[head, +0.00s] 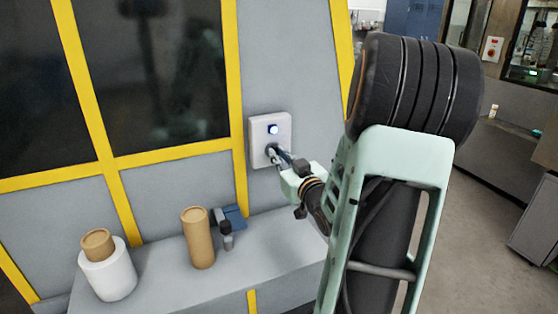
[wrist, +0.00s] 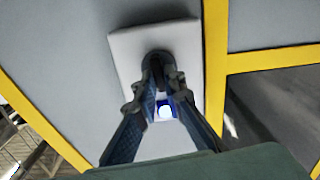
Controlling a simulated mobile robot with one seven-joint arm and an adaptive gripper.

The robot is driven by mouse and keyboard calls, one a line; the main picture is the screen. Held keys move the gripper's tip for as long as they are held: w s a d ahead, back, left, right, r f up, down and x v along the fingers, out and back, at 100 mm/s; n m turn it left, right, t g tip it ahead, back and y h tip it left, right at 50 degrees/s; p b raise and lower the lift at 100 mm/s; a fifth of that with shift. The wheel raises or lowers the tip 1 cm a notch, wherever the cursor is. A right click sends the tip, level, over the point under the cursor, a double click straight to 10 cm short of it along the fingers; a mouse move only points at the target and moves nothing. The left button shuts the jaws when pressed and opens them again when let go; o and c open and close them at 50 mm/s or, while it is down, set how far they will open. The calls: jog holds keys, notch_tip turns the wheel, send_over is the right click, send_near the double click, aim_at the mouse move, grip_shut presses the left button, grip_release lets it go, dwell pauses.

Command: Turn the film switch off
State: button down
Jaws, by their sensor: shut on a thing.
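The film switch is a dark knob (wrist: 157,62) on a white panel (head: 284,131) fixed to the grey machine wall. A lit blue-white lamp (head: 273,129) is on the same panel, and it also shows in the wrist view (wrist: 165,110). My gripper (head: 277,156) is at the panel, its fingers reaching the knob below the lamp in the head view. In the wrist view, the fingertips (wrist: 160,78) are closed in on the knob from both sides. The fingers hide part of the knob, so its exact turn position cannot be told.
A grey ledge (head: 165,277) below the panel holds a white roll (head: 107,277) with a brown core, a brown cardboard tube (head: 198,238), a small dark bottle (head: 226,236) and a blue block (head: 236,216). Yellow frame bars (head: 233,80) edge the dark windows. Open floor lies at the right.

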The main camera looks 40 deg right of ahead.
jog(key=shift+a+f+n+b, duration=0.1)
jog(key=shift+f+n+b, duration=0.1)
jog(key=shift+n+b, duration=4.55)
jog(key=shift+a+f+n+b, duration=0.15)
jog(key=shift+n+b, duration=3.3)
jog(key=shift+b, duration=2.5)
jog(key=shift+d+r, duration=0.1)
jog(key=c, duration=2)
grip_release()
jog(key=shift+r, duration=0.1)
